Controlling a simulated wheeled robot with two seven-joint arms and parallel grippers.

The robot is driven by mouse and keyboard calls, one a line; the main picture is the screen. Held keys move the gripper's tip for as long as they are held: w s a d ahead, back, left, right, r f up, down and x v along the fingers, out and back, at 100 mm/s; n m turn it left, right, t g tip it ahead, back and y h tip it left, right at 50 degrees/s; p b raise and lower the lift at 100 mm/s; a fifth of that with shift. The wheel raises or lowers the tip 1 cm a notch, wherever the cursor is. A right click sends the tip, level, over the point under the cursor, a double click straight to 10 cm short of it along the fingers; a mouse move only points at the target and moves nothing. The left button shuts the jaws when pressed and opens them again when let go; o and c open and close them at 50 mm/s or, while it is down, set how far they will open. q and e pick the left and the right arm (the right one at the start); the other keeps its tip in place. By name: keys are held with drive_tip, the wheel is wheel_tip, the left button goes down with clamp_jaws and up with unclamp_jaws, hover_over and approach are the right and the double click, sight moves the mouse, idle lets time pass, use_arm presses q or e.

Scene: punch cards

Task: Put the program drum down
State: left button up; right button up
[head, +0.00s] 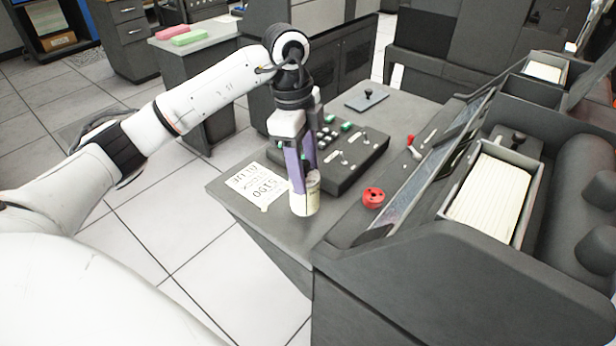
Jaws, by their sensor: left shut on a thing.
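My left gripper (303,177) reaches down over the grey desk top (235,188) of the machine. Its fingers are shut on the program drum (305,197), a small cream cylinder with a darker band near its top. The drum is upright, close to the front edge of the desk, just right of a printed paper sheet. I cannot tell whether its bottom touches the desk. My right gripper is not in view.
A red round part (373,198) lies right of the drum. The paper sheet (258,186) lies left. A dark keyboard unit (345,150) with switches stands behind. A card hopper (492,195) full of cards is at the right.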

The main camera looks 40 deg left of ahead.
use_arm(q)
drive_tip(key=shift+f, duration=1.9)
drive_tip(key=o, duration=1.7)
drive_tip(key=shift+c, duration=0.2)
wheel_tip(320, 180, up, 12)
drive_tip(key=a, duration=0.1)
drive_tip(key=shift+s+a, duration=0.15)
drive_tip(key=shift+a, duration=0.1)
drive_tip(key=shift+r, duration=0.1)
